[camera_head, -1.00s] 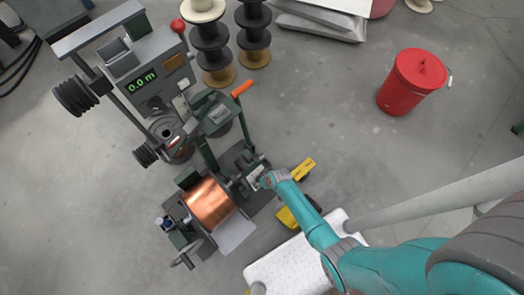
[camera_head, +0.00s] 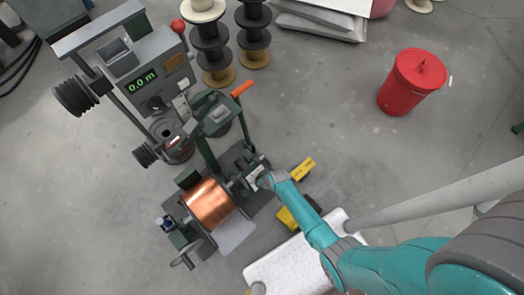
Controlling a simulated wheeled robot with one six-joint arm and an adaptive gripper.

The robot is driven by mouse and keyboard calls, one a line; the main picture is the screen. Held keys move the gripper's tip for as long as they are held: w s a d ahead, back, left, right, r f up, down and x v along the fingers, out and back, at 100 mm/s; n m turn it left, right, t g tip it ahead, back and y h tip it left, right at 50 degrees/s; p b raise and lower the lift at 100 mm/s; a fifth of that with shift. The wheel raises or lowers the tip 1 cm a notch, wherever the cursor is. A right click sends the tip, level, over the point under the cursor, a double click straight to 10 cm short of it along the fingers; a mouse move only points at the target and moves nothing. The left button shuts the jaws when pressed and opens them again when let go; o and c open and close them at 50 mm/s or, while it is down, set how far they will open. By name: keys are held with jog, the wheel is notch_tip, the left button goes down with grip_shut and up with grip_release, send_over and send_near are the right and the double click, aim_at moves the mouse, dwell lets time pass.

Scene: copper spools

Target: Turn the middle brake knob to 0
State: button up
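The winding stand (camera_head: 224,115) is dark green and holds a copper spool (camera_head: 209,205) low at its front. My gripper (camera_head: 258,178) is at the right end of the copper spool, over a small pale plate on the stand. The end of my teal arm covers most of that spot. The brake knobs cannot be made out, and the fingers are too small and hidden to tell open from shut.
A grey machine with a green display reading 0.0 m (camera_head: 142,81) stands at upper left. A red bucket (camera_head: 412,82) stands at right. A yellow tool (camera_head: 303,170) and a white speckled surface (camera_head: 290,268) lie near my arm. Open floor is at centre right.

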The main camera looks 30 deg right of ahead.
jog(key=n+h, duration=0.2)
jog(key=n, duration=0.1)
jog(key=n+t, duration=0.1)
jog(key=n, duration=0.1)
jog(key=shift+s+a+f+h, duration=0.1)
jog(key=shift+a+h, duration=0.15)
jog(key=shift+h, duration=0.15)
jog(key=n+t+h, duration=0.1)
jog(key=n, duration=0.1)
jog(key=n+t+h, duration=0.1)
jog(key=n, duration=0.2)
jog(key=shift+s+a+f+n, duration=0.1)
jog(key=shift+s+a+n, duration=0.05)
jog(key=shift+n, duration=0.15)
jog(key=n+t, duration=0.1)
jog(key=n, duration=0.2)
jog(key=n+t, duration=0.2)
jog(key=shift+s+f+n+h, duration=0.2)
jog(key=shift+n+h, duration=0.1)
jog(key=shift+n, duration=0.1)
jog(key=n+t, duration=0.2)
jog(key=n, duration=0.2)
jog(key=shift+n, duration=0.4)
jog(key=shift+n+y, duration=0.3)
jog(key=shift+y, duration=0.1)
jog(key=o, duration=1.1)
jog(key=shift+o, duration=0.2)
jog(key=v, duration=1.1)
jog(key=shift+s, duration=0.5)
